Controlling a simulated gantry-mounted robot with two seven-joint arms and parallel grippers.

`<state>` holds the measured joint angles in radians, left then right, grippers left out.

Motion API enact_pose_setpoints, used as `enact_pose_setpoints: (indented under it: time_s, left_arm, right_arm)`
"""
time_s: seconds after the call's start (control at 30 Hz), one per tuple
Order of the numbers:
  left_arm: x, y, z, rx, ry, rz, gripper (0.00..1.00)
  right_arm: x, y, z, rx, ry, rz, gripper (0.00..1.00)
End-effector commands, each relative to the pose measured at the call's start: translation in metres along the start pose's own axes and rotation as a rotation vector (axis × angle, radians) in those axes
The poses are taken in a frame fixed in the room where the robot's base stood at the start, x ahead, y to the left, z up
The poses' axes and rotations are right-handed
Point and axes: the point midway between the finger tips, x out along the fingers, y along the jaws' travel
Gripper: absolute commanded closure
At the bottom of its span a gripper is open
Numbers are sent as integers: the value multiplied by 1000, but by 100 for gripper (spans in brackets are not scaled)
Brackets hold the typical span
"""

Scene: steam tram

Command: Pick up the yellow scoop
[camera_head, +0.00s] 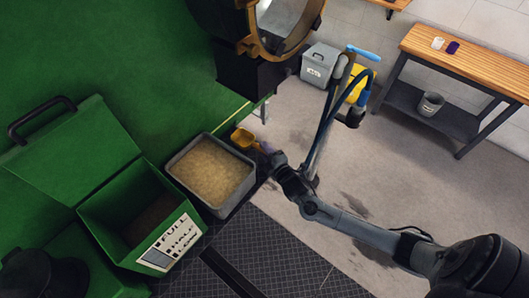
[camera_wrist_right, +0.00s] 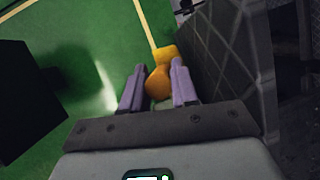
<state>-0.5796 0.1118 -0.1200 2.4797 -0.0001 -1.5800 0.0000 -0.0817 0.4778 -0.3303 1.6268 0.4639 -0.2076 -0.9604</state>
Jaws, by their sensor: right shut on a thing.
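The yellow scoop (camera_head: 241,138) is just beyond the upper right corner of the grey tub of sand in the head view. My right gripper (camera_head: 263,147) is at the scoop's right end. In the right wrist view the scoop (camera_wrist_right: 157,80) sits between the two purple fingers of my right gripper (camera_wrist_right: 157,88), which is shut on its orange-yellow handle end. Whether the scoop touches anything below is unclear. My left gripper is not in view.
The grey tub (camera_head: 210,214) full of sand stands beside an open green box (camera_head: 105,215) with a label. Dark ribbed flooring (camera_head: 270,255) lies in front. A grey bin (camera_head: 320,62), a yellow container (camera_head: 366,75) and a wooden bench (camera_head: 480,62) stand farther back.

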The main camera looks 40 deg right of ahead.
Motion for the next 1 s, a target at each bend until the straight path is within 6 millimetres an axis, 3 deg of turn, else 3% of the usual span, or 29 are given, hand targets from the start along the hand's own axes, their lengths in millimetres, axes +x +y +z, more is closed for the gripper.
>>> enact_pose_setpoints:
  time_s: [0.13, 0.4, 0.6, 1.0]
  left_arm:
    - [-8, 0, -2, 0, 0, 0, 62]
    - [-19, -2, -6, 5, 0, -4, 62]
    - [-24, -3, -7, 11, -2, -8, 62]
    - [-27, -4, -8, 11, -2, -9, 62]
  right_arm:
    - [-7, 28, -2, 0, 0, 3, 100]
    - [-63, 55, 25, -2, 1, -1, 100]
    - [-92, 71, 39, -2, 1, -1, 100]
    - [-112, 83, 49, 0, 0, 2, 100]
